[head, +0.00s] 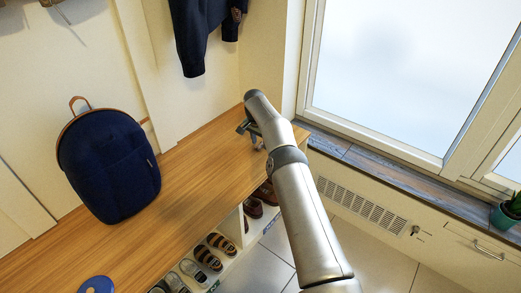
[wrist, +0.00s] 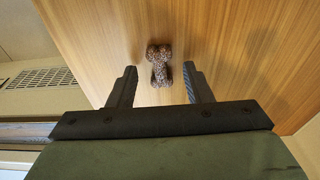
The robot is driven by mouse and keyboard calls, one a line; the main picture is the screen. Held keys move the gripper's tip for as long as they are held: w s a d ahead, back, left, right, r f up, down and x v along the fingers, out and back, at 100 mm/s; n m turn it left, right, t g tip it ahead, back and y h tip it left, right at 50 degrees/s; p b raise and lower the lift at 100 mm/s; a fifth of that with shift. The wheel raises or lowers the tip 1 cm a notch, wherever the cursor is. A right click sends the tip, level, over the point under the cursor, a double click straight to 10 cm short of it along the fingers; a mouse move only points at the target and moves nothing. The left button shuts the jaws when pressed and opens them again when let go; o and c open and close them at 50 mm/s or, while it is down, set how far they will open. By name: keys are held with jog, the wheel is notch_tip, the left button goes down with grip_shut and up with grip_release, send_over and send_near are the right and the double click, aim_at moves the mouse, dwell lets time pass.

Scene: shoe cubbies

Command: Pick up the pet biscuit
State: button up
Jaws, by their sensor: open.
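The pet biscuit (wrist: 160,66) is a brown, speckled, bone-shaped piece lying on the wooden bench top (wrist: 100,22) in the wrist view. My gripper (wrist: 161,76) is open, with one dark finger on each side of the biscuit's line. The biscuit sits between and slightly beyond the fingertips, and I see no finger touching it. In the head view my gripper (head: 248,128) is over the far right end of the bench, partly hidden by my arm. The biscuit cannot be made out there.
A navy backpack (head: 108,165) stands on the bench at left, and a blue round object (head: 97,285) lies at the near edge. Shoes (head: 207,257) fill cubbies below. A dark garment (head: 196,38) hangs above. A window sill (head: 385,168) is at right. The middle of the bench is clear.

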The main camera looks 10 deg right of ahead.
jog(key=shift+f, duration=0.3)
grip_shut()
jog(key=shift+r, duration=0.1)
